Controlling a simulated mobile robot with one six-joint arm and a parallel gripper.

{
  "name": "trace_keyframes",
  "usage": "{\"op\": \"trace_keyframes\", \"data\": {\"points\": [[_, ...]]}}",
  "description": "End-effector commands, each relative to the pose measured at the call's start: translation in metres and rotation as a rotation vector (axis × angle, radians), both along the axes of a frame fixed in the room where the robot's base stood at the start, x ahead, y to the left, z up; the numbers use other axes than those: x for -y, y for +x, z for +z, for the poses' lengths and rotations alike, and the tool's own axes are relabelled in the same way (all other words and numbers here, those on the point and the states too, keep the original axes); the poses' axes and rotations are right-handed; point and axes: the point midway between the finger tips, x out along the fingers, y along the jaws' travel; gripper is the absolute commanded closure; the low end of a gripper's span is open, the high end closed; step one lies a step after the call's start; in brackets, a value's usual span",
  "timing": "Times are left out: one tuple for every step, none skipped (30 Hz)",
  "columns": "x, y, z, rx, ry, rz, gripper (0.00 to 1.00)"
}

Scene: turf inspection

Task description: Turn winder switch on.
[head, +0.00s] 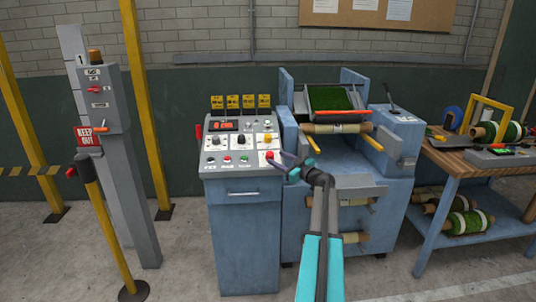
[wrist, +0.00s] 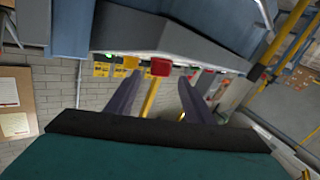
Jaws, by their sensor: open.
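The blue-grey control console (head: 243,235) stands left of centre in the head view. Its sloped panel carries several black rotary knobs (head: 238,141), small coloured buttons (head: 227,160) and a red mushroom button (head: 269,155) at the right edge. The labels are too small to tell which control is the winder switch. My gripper (head: 285,164) is open and empty near the panel's front right corner, apart from the knobs as far as I can tell. In the wrist view, my gripper (wrist: 158,80) has its fingers spread, with the red mushroom button (wrist: 160,67) seen between their tips.
The blue winder machine (head: 345,190) with a turf roll stands right of the console. A wooden workbench (head: 470,165) with rolls is farther right. A grey post (head: 125,180) with a switch box and a yellow stanchion (head: 108,235) stand left. Floor between post and console is clear.

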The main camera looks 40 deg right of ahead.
Motion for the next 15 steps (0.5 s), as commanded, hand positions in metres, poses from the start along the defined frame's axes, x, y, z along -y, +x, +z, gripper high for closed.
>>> {"op": "trace_keyframes", "data": {"points": [[0.001, 0.009, 0.001, 0.0, 0.001, 0.002, 0.52], [0.001, 0.013, 0.001, 0.0, 0.001, 0.002, 0.52], [0.002, 0.019, 0.001, 0.0, 0.001, 0.002, 0.52], [0.002, 0.023, 0.001, -0.001, 0.0, 0.001, 0.52], [0.003, 0.026, 0.001, -0.001, 0.0, 0.001, 0.52], [0.003, 0.031, 0.001, -0.001, 0.0, 0.001, 0.52], [0.003, 0.035, 0.001, 0.0, 0.0, 0.002, 0.52], [0.003, 0.039, 0.001, 0.0, 0.0, 0.002, 0.52], [0.003, 0.044, 0.001, 0.0, 0.0, 0.002, 0.52], [0.003, 0.047, 0.002, 0.0, 0.0, 0.001, 0.52], [0.004, 0.049, 0.001, 0.0, 0.0, 0.001, 0.52], [0.004, 0.053, 0.001, 0.0, 0.0, 0.0, 0.52], [0.004, 0.055, 0.001, 0.0, 0.0, 0.0, 0.52], [0.004, 0.057, 0.001, 0.0, 0.0, 0.0, 0.52], [0.004, 0.059, 0.001, 0.0, 0.0, 0.0, 0.52]]}}
